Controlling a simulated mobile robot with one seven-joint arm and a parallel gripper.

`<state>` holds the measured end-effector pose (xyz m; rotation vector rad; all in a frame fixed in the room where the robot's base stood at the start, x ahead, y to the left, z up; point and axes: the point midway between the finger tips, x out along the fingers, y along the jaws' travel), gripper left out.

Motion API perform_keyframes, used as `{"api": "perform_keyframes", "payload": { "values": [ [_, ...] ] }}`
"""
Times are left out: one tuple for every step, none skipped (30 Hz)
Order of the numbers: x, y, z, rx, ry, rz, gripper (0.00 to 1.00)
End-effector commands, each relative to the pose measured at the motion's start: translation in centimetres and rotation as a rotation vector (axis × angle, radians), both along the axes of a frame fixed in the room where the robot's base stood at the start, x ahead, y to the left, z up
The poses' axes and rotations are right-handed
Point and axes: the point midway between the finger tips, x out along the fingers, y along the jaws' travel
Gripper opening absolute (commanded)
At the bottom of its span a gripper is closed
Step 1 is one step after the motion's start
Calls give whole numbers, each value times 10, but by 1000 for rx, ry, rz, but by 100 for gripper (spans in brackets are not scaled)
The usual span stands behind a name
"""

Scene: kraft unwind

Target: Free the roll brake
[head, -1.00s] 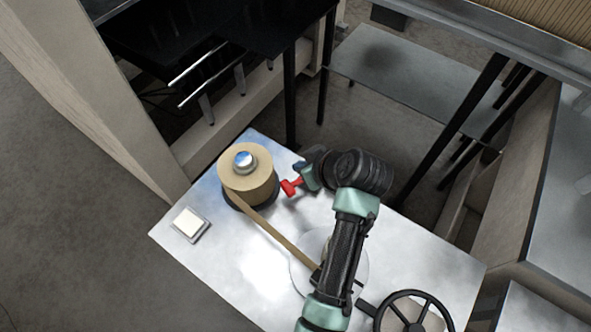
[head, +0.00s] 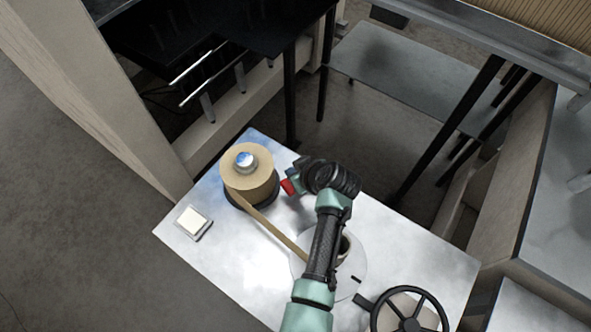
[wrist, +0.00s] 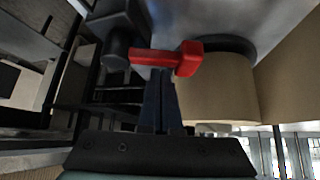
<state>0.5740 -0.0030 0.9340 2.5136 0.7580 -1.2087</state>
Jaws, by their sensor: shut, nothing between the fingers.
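The red brake lever (head: 288,187) stands beside the kraft roll (head: 252,186), at its right, partly hidden by my gripper and wrist. In the wrist view the red lever (wrist: 165,58) is a bar with a block at its right end, joined at the left to a dark round post (wrist: 118,45). My gripper (wrist: 159,75) is shut and empty. Its fingertips are right at the bar's near side; I cannot tell whether they touch it. The roll (wrist: 215,98) is just right of the fingers. In the head view my gripper (head: 294,180) is mostly covered by my wrist.
The paper strip (head: 272,232) runs from the roll to a round plate (head: 355,272) under my arm. A square pale button (head: 193,222) sits at the table's left. A black handwheel (head: 410,312) is at the front right. Bare metal table (head: 225,275) lies at front left.

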Motion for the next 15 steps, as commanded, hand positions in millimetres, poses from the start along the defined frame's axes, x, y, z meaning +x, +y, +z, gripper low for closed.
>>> {"api": "perform_keyframes", "payload": {
  "values": [
    [-4,-3,2,1,2,0,0],
    [-6,-4,2,1,2,-1,0],
    [-8,-5,1,2,1,-1,0],
    [-8,-5,1,1,0,-1,0],
    [-9,-6,1,1,0,-1,0],
    [-9,-6,0,0,0,0,0],
    [-10,-6,0,0,0,0,0],
    [-10,-6,0,0,0,0,0],
    [-10,-6,0,0,0,0,0],
    [-10,-6,0,0,0,0,0],
    [-10,-6,0,0,0,0,0],
    [-10,-6,0,0,0,0,0],
    [-10,-6,0,0,0,0,0],
    [-10,-6,0,0,0,0,0],
    [-10,-6,0,1,0,1,0]
  ]
}}
